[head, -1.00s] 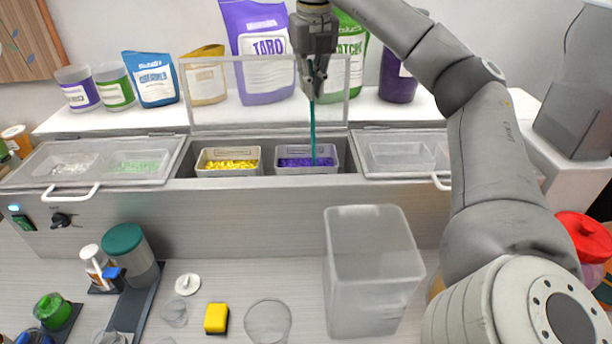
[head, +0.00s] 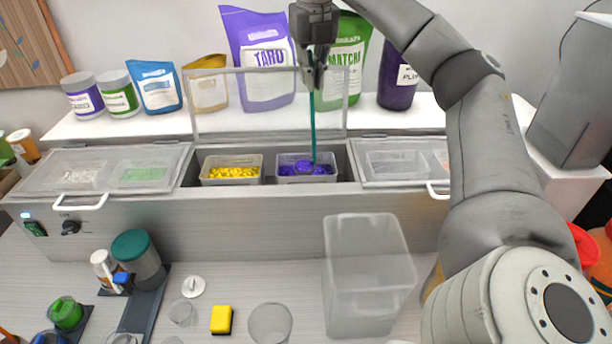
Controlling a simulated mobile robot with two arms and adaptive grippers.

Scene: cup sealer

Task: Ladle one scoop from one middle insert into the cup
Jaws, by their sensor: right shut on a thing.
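My right gripper (head: 313,78) is shut on the upper end of a teal ladle (head: 313,125). It holds the ladle upright above the open middle section of the counter unit. The ladle's lower end is in the right middle insert (head: 306,179), where purple pieces are heaped at its bowl (head: 303,167). The left middle insert (head: 231,180) holds yellow pieces. A clear empty cup (head: 270,323) stands on the front counter. Another small clear cup (head: 181,312) stands left of it; which is the task's cup I cannot tell. My left gripper is not in view.
A raised clear lid (head: 222,110) stands behind the inserts. Closed lidded sections flank them, with handles (head: 80,203) in front. A tall clear container (head: 365,285) stands right of the cup. A yellow sponge (head: 221,320) lies left of it. Bags (head: 265,60) line the back shelf.

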